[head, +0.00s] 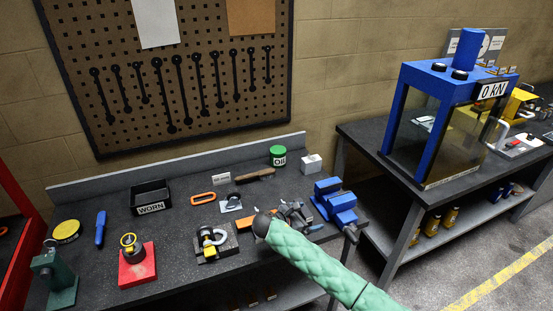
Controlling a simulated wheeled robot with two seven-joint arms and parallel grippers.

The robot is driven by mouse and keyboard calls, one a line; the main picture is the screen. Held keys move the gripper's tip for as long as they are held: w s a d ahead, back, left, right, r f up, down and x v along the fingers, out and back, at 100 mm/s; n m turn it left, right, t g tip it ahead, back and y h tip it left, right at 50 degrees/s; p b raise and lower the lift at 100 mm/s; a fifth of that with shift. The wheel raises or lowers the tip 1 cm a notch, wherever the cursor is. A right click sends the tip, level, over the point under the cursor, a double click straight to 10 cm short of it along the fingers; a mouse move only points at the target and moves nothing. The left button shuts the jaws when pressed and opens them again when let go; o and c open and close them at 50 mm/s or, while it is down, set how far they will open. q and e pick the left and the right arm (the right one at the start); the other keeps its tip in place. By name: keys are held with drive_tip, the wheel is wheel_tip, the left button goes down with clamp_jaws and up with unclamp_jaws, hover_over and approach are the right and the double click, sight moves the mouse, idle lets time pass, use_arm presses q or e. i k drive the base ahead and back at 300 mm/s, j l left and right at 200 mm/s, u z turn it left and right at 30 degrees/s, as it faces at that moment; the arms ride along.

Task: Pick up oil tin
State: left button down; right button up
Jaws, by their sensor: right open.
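The oil tin (278,157) is a small green can with a dark label band. It stands upright at the back of the dark workbench, near the back ledge. My right arm, in a green padded sleeve, comes in from the lower right. My right gripper (293,212) is over the bench in front of the tin, clearly apart from it. It is open, and its fingers are small and hard to make out against the dark bench. My left gripper is not in view.
A blue vise (336,203) stands right of my gripper. A white box (312,164) is beside the tin, and a wooden-handled brush (255,175) lies left of it.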

sight(278, 153)
drive_tip(key=i+j, duration=0.3)
drive_tip(key=i, duration=0.15)
drive_tip(key=i+j, duration=0.25)
drive_tip(key=i, duration=0.2)
drive_tip(key=i+j, duration=0.3)
drive_tip(key=i, duration=0.15)
